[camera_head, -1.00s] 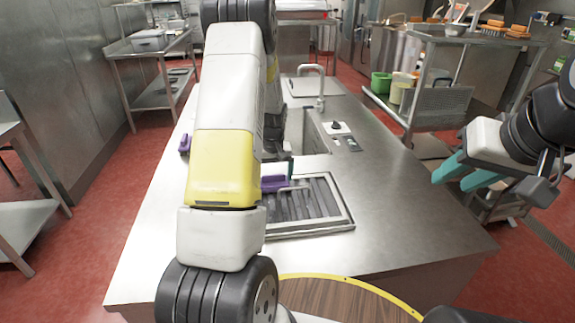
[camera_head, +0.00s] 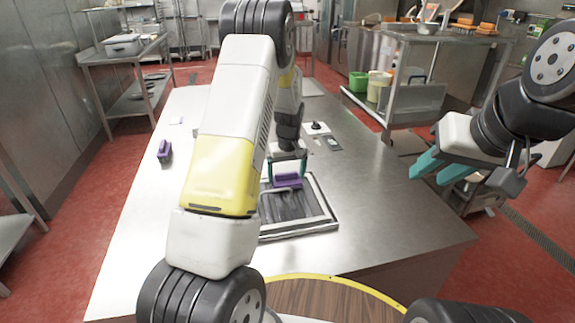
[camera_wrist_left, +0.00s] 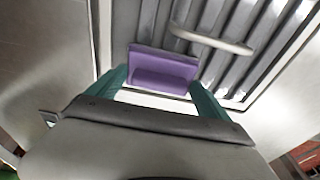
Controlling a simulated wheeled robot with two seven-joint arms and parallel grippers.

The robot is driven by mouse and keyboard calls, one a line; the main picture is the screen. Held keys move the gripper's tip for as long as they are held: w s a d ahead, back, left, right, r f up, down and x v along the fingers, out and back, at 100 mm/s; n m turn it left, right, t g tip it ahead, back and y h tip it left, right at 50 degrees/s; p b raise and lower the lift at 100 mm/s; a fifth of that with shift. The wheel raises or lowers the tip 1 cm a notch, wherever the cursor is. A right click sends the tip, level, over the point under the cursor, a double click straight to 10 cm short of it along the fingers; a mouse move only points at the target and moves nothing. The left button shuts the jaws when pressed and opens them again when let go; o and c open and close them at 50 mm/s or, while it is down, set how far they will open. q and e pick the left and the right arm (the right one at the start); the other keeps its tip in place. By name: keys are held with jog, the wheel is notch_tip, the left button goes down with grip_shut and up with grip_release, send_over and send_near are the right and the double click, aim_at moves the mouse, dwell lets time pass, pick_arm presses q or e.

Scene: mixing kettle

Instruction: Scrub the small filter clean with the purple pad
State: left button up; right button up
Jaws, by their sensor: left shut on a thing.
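The small filter (camera_head: 325,217) lies flat on the steel counter, a framed panel with slanted metal slats and a thin handle. It also fills the top of the left wrist view (camera_wrist_left: 272,72). My left gripper (camera_head: 287,172) is shut on a purple pad (camera_head: 288,181), held over the far part of the filter. In the left wrist view the pad (camera_wrist_left: 163,70) sits between the teal fingers, over the slats near the frame's edge. I cannot tell whether it touches them. My left arm hides the filter's left side. My right gripper (camera_head: 440,172) is open and empty, right of the counter.
Another purple item (camera_head: 164,151) stands on the counter's left side. The counter (camera_head: 380,215) is clear right of the filter.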

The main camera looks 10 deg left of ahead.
pick_arm(q)
jog(key=shift+w+d, duration=0.2)
jog(key=shift+d, duration=0.25)
jog(key=shift+w+d, duration=0.2)
jog(key=shift+d, duration=0.25)
jog(key=shift+s+a+f, duration=0.1)
jog(key=shift+s+a, duration=0.45)
jog(key=shift+a, duration=0.55)
jog(key=shift+s+a, duration=0.5)
jog(key=shift+a, duration=0.6)
jog(key=shift+s+a+f, duration=0.1)
jog(key=shift+s+a, duration=0.45)
jog(key=shift+a, duration=0.55)
jog(key=s+a, duration=0.1)
jog(key=a, duration=0.1)
jog(key=s+a, duration=0.1)
jog(key=a, duration=0.1)
jog(key=s+a, duration=0.1)
jog(key=a, duration=0.1)
jog(key=shift+a+r, duration=0.1)
notch_tip(320, 180, up, 9)
